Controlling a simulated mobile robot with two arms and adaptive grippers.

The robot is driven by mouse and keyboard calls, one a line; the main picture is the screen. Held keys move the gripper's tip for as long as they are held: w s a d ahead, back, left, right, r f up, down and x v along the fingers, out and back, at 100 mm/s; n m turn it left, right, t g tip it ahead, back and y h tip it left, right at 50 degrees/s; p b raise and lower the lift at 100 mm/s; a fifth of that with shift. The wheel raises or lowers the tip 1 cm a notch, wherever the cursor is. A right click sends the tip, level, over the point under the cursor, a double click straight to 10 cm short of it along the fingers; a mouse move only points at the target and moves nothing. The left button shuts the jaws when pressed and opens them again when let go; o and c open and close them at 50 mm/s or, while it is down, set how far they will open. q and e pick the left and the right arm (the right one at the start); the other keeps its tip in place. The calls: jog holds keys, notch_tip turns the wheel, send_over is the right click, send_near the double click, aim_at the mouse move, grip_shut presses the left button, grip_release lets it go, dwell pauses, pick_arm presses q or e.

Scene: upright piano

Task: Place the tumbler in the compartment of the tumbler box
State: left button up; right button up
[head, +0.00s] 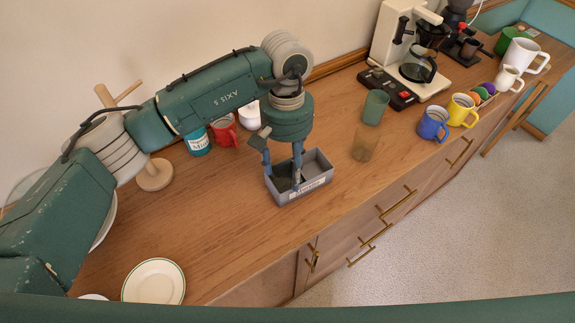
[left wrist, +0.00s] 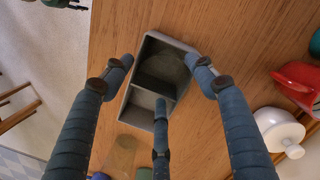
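The grey tumbler box (head: 316,183) stands on the wooden counter, with two compartments in the left wrist view (left wrist: 173,41). The upper compartment there shows a rounded dark grey shape; I cannot tell whether it is a tumbler. The lower one looks empty. A clear amber tumbler (head: 366,147) and a green tumbler (head: 375,107) stand upright right of the box. The amber one shows dimly in the left wrist view (left wrist: 119,155). My left gripper (head: 283,178) points down over the box, fingers spread, nothing visible between them (left wrist: 163,80). My right gripper is not clearly shown.
A red mug (head: 224,131), teal tin (head: 198,143) and wooden mug stand (head: 154,175) stand behind my left arm. Blue (head: 433,123) and yellow (head: 461,110) mugs and a coffee machine (head: 408,52) stand right. A plate (head: 153,283) lies front left. Counter between plate and box is clear.

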pick_arm(q)
jog(key=shift+r, duration=0.1)
jog(key=shift+r+p, duration=0.2)
jog(key=shift+p, duration=0.2)
notch_tip(320, 180, up, 12)
jog(key=w+b, duration=0.1)
jog(key=b, duration=0.2)
jog(key=shift+w+f, duration=0.15)
jog(key=shift+f, duration=0.05)
